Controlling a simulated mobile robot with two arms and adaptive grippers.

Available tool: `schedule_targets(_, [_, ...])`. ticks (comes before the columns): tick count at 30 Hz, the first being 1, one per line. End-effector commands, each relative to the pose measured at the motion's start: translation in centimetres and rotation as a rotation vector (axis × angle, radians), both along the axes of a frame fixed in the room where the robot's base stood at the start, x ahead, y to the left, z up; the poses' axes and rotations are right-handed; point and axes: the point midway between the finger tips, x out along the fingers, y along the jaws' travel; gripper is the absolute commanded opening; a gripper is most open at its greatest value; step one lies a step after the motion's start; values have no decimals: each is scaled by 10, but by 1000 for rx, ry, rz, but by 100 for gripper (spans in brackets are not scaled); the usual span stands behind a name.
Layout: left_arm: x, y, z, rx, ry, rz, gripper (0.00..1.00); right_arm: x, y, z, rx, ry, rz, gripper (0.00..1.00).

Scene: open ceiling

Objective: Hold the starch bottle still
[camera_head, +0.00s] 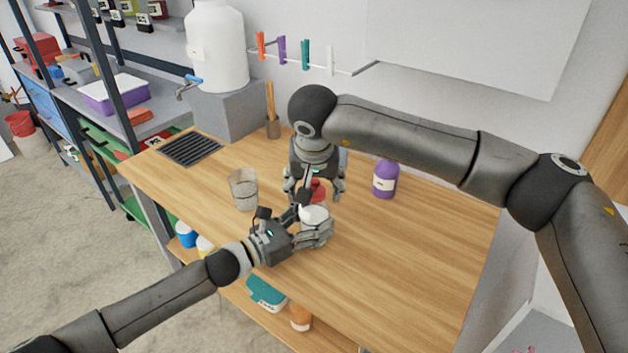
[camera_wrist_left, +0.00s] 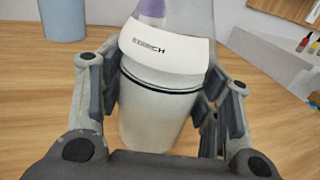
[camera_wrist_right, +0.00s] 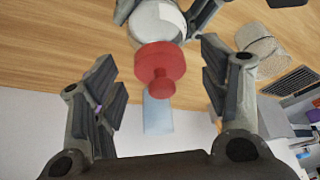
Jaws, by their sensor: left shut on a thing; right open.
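The white starch bottle (camera_head: 314,215) is near the middle of the wooden table. In the left wrist view it (camera_wrist_left: 158,115) shows a white label with dark lettering. My left gripper (camera_head: 312,226) is shut on it, with fingers on both sides. My right gripper (camera_head: 316,193) is open above and behind the bottle. A red piece (camera_head: 318,188) with a round wide part and narrow knob is near it. In the right wrist view the red piece (camera_wrist_right: 158,65) lies between the open fingers and overlaps the white round top (camera_wrist_right: 160,18); I cannot tell whether they touch.
A clear cup (camera_head: 243,190) stands left of the grippers, a purple bottle (camera_head: 384,180) to the right behind. A white tank (camera_head: 215,48) with a blue tap and a dark grate (camera_head: 190,149) are at the back left. The table's front right (camera_head: 410,270) is clear.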

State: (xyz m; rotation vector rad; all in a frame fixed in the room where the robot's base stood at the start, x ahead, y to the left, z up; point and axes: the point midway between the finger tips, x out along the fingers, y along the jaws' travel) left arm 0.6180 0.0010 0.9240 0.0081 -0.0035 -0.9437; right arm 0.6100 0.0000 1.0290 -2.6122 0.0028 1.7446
Motion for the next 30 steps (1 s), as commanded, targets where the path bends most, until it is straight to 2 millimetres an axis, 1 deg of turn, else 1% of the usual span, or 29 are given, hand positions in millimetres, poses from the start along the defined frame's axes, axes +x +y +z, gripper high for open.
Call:
schedule_targets(5, [0, 0, -1, 1, 0, 1, 25, 0, 0, 0, 0, 0, 0, 68])
schedule_targets(6, [0, 0, -1, 1, 0, 1, 25, 0, 0, 0, 0, 0, 0, 66])
schedule_targets(15, [0, 0, 0, 1, 0, 1, 25, 0, 0, 0, 1, 1, -1, 27])
schedule_targets(17, [0, 0, 0, 1, 0, 1, 25, 0, 0, 0, 1, 1, -1, 20])
schedule_targets(26, [0, 0, 0, 1, 0, 1, 25, 0, 0, 2, 1, 0, -1, 20])
schedule_targets(30, [0, 0, 0, 1, 0, 1, 25, 0, 1, 11, 2, -1, 0, 20])
